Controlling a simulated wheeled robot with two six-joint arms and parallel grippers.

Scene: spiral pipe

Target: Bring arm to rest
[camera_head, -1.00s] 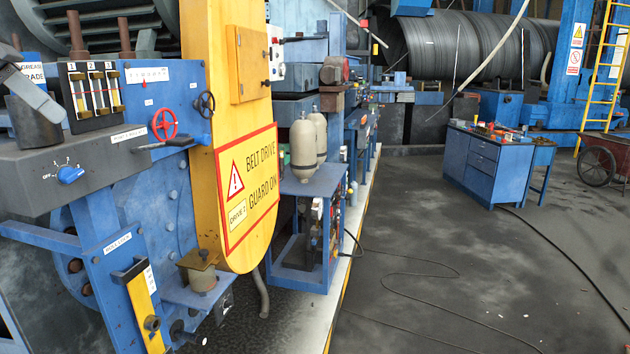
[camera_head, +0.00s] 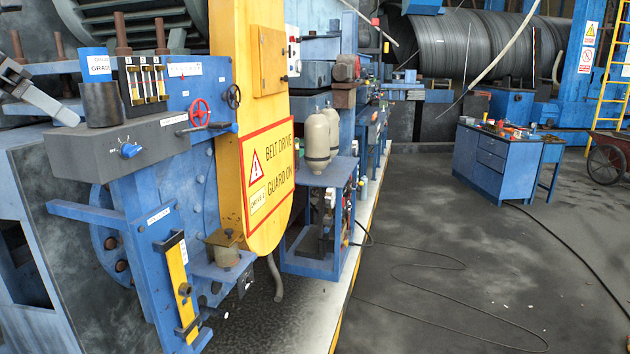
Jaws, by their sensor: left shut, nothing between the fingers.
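My left gripper (camera_head: 66,117) reaches in from the left edge as a slim grey shape angled down to the right. Its fingers are together with nothing between them. It is left of the dark cup (camera_head: 101,104) that stands in front of the blue grease grade label (camera_head: 96,66), with a small gap between them in the picture. The cup stands on the grey box (camera_head: 135,147) with the blue knob (camera_head: 131,150). My right gripper is not in view.
The blue machine with a red handwheel (camera_head: 199,112) fills the left side, with a yellow belt drive guard (camera_head: 258,110) beside it. A blue workbench (camera_head: 493,160) and a red cart (camera_head: 607,158) stand at the right. The dark floor (camera_head: 440,250) is mostly open, with cables across it.

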